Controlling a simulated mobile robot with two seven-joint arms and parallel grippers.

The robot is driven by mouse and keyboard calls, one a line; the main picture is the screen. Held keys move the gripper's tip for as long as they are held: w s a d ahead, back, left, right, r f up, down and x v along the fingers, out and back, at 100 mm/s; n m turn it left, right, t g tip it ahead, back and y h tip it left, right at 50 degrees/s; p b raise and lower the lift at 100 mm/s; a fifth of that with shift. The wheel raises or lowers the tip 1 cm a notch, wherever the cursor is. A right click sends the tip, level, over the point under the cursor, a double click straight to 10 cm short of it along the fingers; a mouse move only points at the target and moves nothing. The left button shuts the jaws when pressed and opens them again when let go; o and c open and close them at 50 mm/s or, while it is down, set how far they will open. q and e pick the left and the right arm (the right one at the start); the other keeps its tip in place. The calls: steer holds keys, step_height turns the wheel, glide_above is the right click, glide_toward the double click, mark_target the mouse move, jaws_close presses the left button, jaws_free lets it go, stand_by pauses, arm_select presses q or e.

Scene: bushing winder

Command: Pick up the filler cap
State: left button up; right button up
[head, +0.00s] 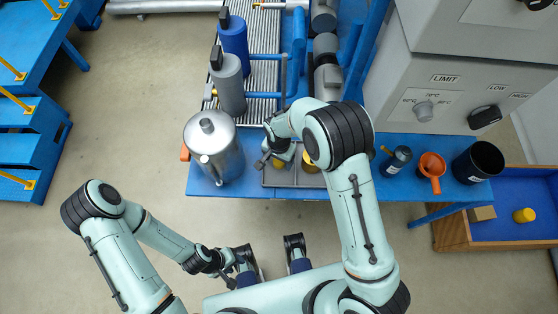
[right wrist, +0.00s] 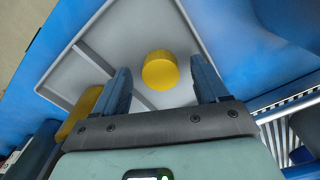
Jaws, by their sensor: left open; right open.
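A round yellow cap (right wrist: 160,70), which looks like the filler cap, lies in a grey tray (right wrist: 85,73). In the right wrist view it sits between the two spread fingers of my right gripper (right wrist: 161,66), with gaps visible on both sides. In the head view my right gripper (head: 272,157) is over the left part of the tray (head: 292,181), and a little of the yellow cap (head: 277,163) shows beside it. A second yellow piece (head: 310,162) is further right in the tray, partly hidden by my arm. My left gripper (head: 230,274) is open and empty, low over the floor.
A silver canister (head: 213,148) stands left of the tray. A grey control cabinet (head: 455,95) stands behind. A blue-floored crate (head: 500,230) holds another yellow piece (head: 524,215).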

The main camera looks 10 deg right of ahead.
steer(key=shift+f, duration=0.25)
steer(key=c, duration=1.1)
